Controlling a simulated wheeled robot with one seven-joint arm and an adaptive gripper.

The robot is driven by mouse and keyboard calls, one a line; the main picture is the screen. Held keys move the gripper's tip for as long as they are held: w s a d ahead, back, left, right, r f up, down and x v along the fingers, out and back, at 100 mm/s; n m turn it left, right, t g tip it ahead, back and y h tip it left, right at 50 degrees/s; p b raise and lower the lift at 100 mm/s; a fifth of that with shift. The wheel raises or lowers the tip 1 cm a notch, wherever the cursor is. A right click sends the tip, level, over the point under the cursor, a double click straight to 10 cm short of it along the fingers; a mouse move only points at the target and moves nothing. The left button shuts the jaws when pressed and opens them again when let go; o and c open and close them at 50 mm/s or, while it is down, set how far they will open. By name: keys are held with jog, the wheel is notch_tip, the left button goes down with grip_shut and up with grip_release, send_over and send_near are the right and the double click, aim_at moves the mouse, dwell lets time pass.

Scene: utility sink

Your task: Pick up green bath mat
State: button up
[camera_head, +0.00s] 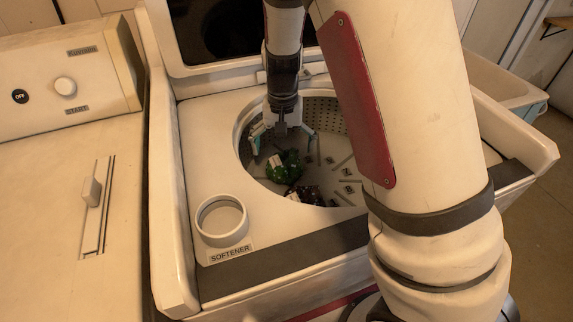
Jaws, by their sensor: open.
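A crumpled green item (284,166), which looks like the green bath mat, lies inside the round tub of the washer. It has a pale patch on its left side. My gripper (283,143) points down into the tub opening from above. Its two fingers are spread apart on either side, just above the green item. I cannot tell whether the fingertips touch it. Nothing shows held between the fingers.
A dark item (305,193) lies beside the green one in the tub. The tub rim (240,150) surrounds my gripper closely. The raised lid (215,40) stands behind. A softener cup (221,222) sits at front left. A control panel (65,80) is at left.

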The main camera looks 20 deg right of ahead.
aim_at(284, 160)
jog(key=shift+d+f+b, duration=0.1)
jog(key=shift+f+b, duration=0.65)
jog(key=shift+f, duration=1.95)
jog(key=c, duration=1.4)
